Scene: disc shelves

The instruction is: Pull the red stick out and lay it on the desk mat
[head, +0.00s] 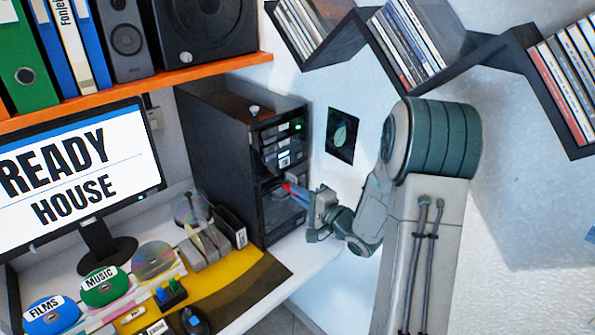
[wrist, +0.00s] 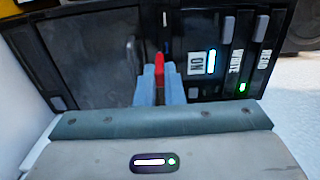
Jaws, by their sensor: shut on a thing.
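The red stick (wrist: 160,63) shows in the wrist view between the bluish fingertips of my gripper (wrist: 158,84), which is shut on it. The stick is at the front of the black computer tower. In the head view a bit of the red stick (head: 287,187) shows at the tower front, with my gripper (head: 300,192) reaching it from the right. I cannot tell whether the stick is still in its port. The desk mat (head: 262,281), yellow and dark brown, lies on the desk below and left of my gripper.
The black tower (head: 215,150) stands at the back of the white desk. A disc holder (head: 205,250), a clear disc, label discs and small blocks stand on or by the mat. The mat's right part is bare. A monitor (head: 80,175) is at left. Disc shelves (head: 380,40) hang above my arm.

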